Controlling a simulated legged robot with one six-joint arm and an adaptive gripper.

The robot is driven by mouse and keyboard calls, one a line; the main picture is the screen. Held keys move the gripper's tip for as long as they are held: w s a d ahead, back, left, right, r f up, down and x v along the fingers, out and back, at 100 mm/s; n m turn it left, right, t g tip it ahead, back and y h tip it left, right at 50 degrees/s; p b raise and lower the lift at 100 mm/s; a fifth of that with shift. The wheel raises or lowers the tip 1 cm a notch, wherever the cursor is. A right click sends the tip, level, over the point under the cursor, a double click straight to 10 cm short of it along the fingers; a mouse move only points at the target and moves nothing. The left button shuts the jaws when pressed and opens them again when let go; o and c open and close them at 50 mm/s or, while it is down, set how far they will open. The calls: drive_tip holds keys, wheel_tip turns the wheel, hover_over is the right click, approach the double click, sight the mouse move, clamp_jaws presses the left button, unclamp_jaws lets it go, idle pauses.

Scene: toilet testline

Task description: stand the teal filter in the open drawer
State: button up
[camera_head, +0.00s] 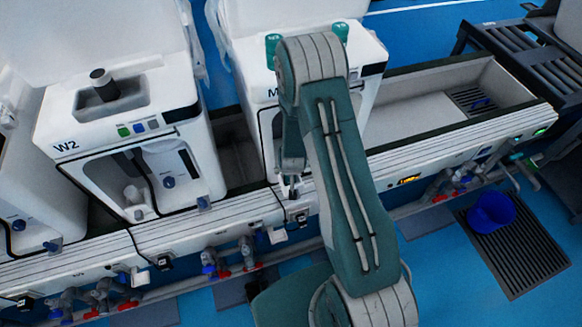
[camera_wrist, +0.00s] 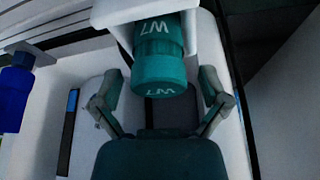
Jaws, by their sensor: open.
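In the wrist view, the teal filter (camera_wrist: 160,68) is a ribbed cylinder with white lettering, set against a white housing (camera_wrist: 200,40). My gripper (camera_wrist: 160,90) is open, with one finger to the left and one to the right of the filter's near end. A gap shows on each side, so the fingers look apart from it. In the head view, my gripper (camera_head: 291,187) is low in front of the white machine with the teal caps, partly hidden by my arm. The filter is not visible there. I cannot clearly make out the open drawer in either view.
Machine W2 (camera_head: 65,146) stands to the left. Two teal caps (camera_head: 272,42) top the machine behind my arm. An open trough (camera_head: 400,125) lies to the right. A blue bucket (camera_head: 491,211) stands on a floor grate. In the wrist view, a blue object (camera_wrist: 14,98) is at left.

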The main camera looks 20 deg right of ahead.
drive_tip(key=s+a+r+n+y, duration=0.1)
drive_tip(key=s+r, duration=0.2)
drive_tip(key=r, duration=0.7)
drive_tip(key=s+a+r+t, duration=0.1)
drive_tip(key=s+a+r, duration=0.1)
drive_tip(key=r, duration=0.7)
drive_tip(key=s+a+r+n+y, duration=0.1)
drive_tip(key=s+r, duration=0.2)
drive_tip(key=r, duration=0.7)
drive_tip(key=s+r+h, duration=0.1)
drive_tip(key=s+r, duration=1.2)
drive_tip(key=s, duration=0.2)
drive_tip(key=shift+s+d+r, duration=0.2)
drive_tip(key=shift+d+r, duration=0.05)
drive_tip(key=shift+d, duration=0.15)
drive_tip(key=shift+s+r, duration=0.2)
drive_tip(key=shift+s, duration=0.4)
